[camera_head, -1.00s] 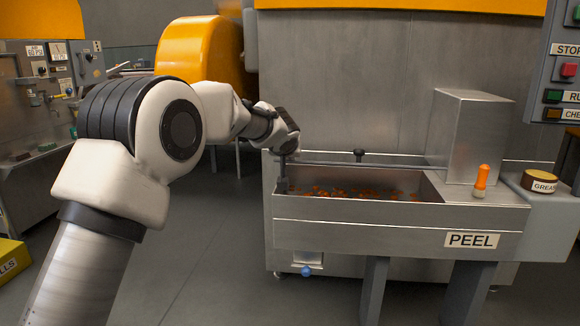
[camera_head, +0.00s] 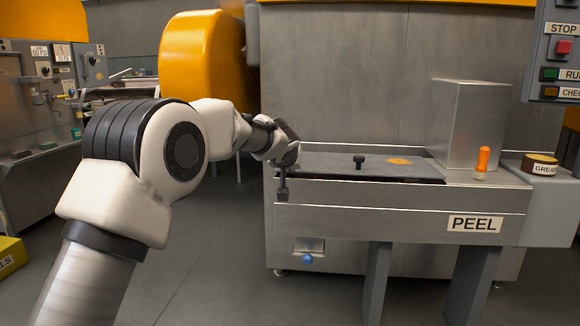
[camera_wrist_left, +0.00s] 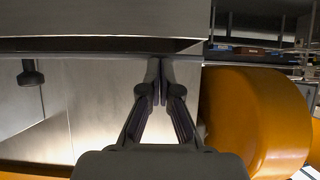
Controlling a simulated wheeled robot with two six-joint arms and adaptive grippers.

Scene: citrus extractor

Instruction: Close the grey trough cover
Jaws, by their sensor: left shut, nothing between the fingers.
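The grey trough cover (camera_head: 385,168) lies across the top of the PEEL trough (camera_head: 350,215) in the head view, looking near flat and hiding the contents. A dark line runs under its front edge; I cannot tell whether it is fully seated. A black knob (camera_head: 359,161) stands on the cover and also shows in the left wrist view (camera_wrist_left: 30,74). My left gripper (camera_head: 282,193) is shut and empty, pointing down at the trough's left front corner. In the left wrist view its fingertips (camera_wrist_left: 160,72) are together beside a metal edge; contact is unclear. My right gripper is not in view.
A metal box (camera_head: 470,125) and an orange-handled item (camera_head: 482,162) stand right of the cover. A grease pot (camera_head: 540,164) sits farther right. A large orange drum (camera_head: 200,55) is behind my left arm. Open floor lies left of the trough.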

